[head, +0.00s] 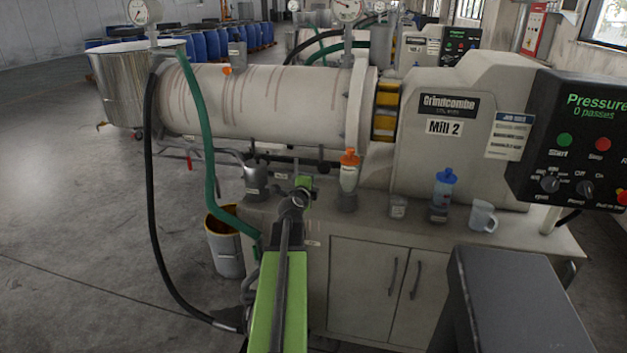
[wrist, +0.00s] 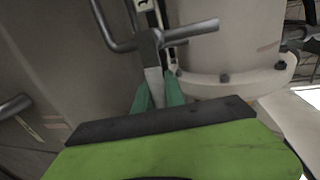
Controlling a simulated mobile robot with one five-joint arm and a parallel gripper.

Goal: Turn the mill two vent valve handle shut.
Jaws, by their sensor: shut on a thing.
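Mill 2 (head: 250,105), a pale horizontal barrel with dark red streaks, lies above a cabinet bench. In the wrist view a grey metal handle (wrist: 153,48), with bars branching at its top, stands beside a pale body; I take it to be the vent valve handle. Its lower end is between the two teal fingers of my gripper (wrist: 158,92), which is shut on it. In the head view my gripper (head: 303,183) is at the bench's left end, below the barrel. The handle cannot be made out clearly there, and its exact angle is hard to tell.
An orange-capped bottle (head: 349,175), a clear cup (head: 398,207), a blue bottle (head: 443,190) and a mug (head: 483,217) stand on the bench right of my gripper. A green hose (head: 207,150) and a black hose (head: 150,180) hang left, near a bucket (head: 228,262).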

